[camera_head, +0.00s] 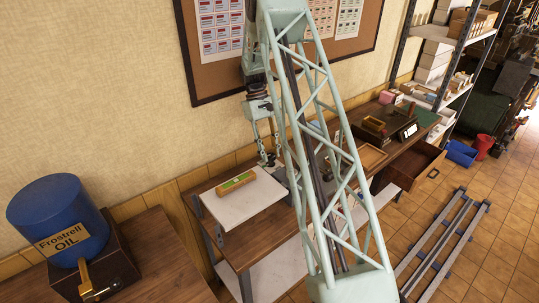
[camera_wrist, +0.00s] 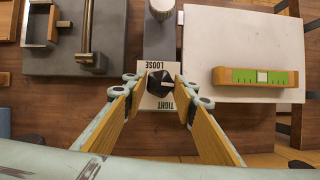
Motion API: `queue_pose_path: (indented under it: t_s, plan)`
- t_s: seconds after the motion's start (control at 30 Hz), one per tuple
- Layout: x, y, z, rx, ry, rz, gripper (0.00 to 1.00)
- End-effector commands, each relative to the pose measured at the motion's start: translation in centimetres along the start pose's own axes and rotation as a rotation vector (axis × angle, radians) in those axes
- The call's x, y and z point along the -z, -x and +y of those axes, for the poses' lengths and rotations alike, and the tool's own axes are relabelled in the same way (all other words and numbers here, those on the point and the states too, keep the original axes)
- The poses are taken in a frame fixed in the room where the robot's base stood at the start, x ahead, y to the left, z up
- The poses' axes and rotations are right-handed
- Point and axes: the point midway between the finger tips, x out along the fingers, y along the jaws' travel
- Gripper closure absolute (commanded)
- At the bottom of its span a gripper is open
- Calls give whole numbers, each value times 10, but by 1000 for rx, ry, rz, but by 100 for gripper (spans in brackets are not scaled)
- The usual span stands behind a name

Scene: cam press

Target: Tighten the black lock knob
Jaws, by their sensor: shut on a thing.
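The black lock knob (camera_wrist: 160,83) shows in the wrist view, between the tips of my gripper (camera_wrist: 158,86). It has a pale pointer mark facing right. In the head view my gripper (camera_head: 268,160) is at the back of the bench, behind the pale plate, and the knob cannot be made out there.
A white plate (camera_wrist: 245,30) to the right bears a level with a green face (camera_wrist: 255,77). A grey metal fixture (camera_wrist: 105,55) lies to the left. A grey post with a round top (camera_wrist: 161,8) stands above the knob. A blue oil drum (camera_head: 58,215) stands far left.

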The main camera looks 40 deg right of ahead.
Motion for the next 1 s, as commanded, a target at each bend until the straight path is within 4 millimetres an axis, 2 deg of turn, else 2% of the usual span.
queue_pose_path:
  t_s: [0.3, 0.7, 0.73, 0.87, 1.0]
  plan:
    - [-1, -1, 0, 40, -96, -2, 85]
    - [-1, -1, 0, 43, -103, -2, 85]
    - [-1, -1, 0, 43, -103, -2, 74]
    - [-1, -1, 0, 43, -103, -2, 62]
    - [0, 0, 0, 43, -103, -1, 61]
